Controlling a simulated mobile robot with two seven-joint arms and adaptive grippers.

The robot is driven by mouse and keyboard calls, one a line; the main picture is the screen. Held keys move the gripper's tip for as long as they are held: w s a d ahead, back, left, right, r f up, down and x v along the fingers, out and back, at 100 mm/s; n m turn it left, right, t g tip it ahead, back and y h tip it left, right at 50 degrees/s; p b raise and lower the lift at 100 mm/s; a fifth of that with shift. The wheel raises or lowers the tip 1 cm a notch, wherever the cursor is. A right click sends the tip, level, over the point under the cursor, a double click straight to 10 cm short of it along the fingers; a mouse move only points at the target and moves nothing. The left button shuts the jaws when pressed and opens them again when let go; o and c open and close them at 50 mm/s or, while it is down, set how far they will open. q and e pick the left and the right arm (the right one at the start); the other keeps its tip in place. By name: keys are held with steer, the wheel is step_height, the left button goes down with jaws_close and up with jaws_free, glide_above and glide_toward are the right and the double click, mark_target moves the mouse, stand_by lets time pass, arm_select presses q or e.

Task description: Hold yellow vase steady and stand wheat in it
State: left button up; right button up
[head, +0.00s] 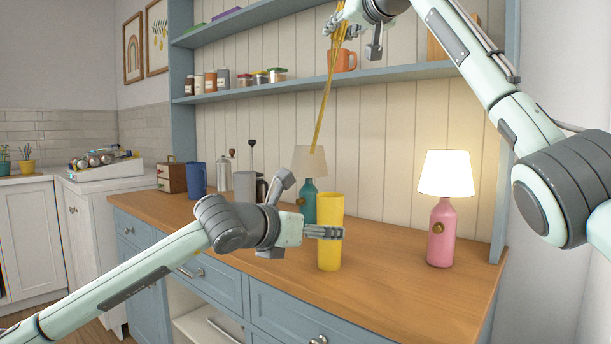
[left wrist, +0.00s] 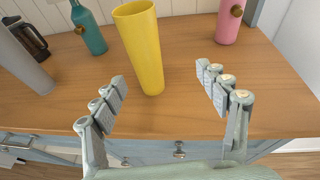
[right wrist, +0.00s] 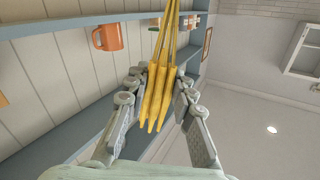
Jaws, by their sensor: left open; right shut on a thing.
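The yellow vase (head: 330,256) stands upright on the wooden counter (head: 400,285). My left gripper (head: 325,232) is open at the vase, its fingers overlapping the vase's side in the head view. In the left wrist view the vase (left wrist: 145,50) stands ahead of the spread fingers (left wrist: 160,85), not gripped. My right gripper (head: 340,22) is shut on the wheat (head: 325,100) high above the counter. The stalks hang down, slightly tilted, their lower ends above the vase's rim and a little left of it. The right wrist view shows the thick yellow heads (right wrist: 160,90) between the fingers (right wrist: 158,98).
A pink lamp (head: 441,235) stands right of the vase. A teal lamp (head: 308,196) stands close behind it. A blue mug (head: 196,180) and a grey canister (head: 244,186) are further left. An orange mug (head: 345,60) sits on the shelf behind the wheat. The counter between vase and pink lamp is clear.

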mark_target(325, 224)
arm_select(q)
steer(key=shift+t+y, duration=0.3)
steer(key=shift+y, duration=0.1)
steer(key=x, duration=0.4)
steer(key=a+x, duration=0.1)
steer(key=x, duration=0.2)
steer(key=w+r+x, duration=0.1)
steer(key=x, duration=0.3)
steer(key=shift+w+a+f, duration=0.1)
steer(key=shift+w+a, duration=0.1)
steer(key=shift+w, duration=0.15)
steer(key=shift+c, duration=0.5)
steer(key=c, duration=1.3)
arm_select(e)
step_height(325, 224, down, 16)
steer(key=a+h, duration=0.2)
steer(key=shift+n+h, duration=0.4)
